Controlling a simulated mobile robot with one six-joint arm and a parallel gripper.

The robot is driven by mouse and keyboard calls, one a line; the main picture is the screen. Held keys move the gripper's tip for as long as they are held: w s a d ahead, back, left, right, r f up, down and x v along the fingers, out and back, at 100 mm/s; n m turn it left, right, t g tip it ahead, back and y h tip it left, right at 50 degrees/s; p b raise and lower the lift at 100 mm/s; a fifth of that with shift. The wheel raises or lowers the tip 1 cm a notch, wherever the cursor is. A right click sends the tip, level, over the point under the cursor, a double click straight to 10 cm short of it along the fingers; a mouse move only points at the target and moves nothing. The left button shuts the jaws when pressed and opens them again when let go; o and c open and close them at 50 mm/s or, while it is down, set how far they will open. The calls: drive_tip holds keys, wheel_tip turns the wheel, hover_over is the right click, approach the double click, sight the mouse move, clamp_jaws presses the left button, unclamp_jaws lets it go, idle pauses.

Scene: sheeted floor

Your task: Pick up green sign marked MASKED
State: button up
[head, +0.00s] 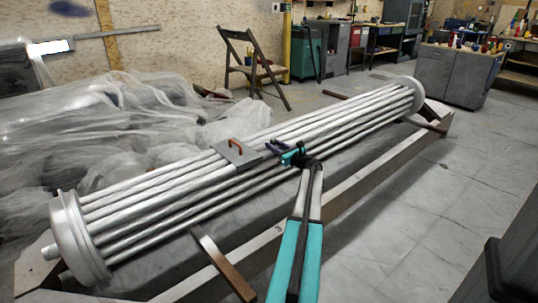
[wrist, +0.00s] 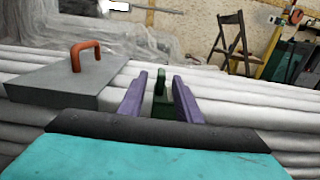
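A dark green piece (wrist: 160,88) with an upright grip stands between my gripper's two purple fingers (wrist: 159,84) in the wrist view. It may be the green sign, but no lettering is readable. The fingers lie on either side of its grip, with a visible gap at each side near the tips, so my gripper is open. Its lower part is partly hidden by my gripper body. In the head view my gripper (head: 276,147) is over the middle of the pale tube bundle, and the green piece cannot be clearly told apart there.
A grey plate with an orange-red handle (head: 237,152) lies on the tubes (head: 165,187) just left of my gripper. The bundle rests on a low frame (head: 345,199). Plastic-draped items (head: 110,120) lie behind left. A folding chair (head: 250,65) stands behind.

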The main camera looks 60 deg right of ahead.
drive_tip(key=shift+w, duration=0.1)
drive_tip(key=shift+b+x, duration=0.7)
drive_tip(key=shift+x, duration=2.05)
clamp_jaws()
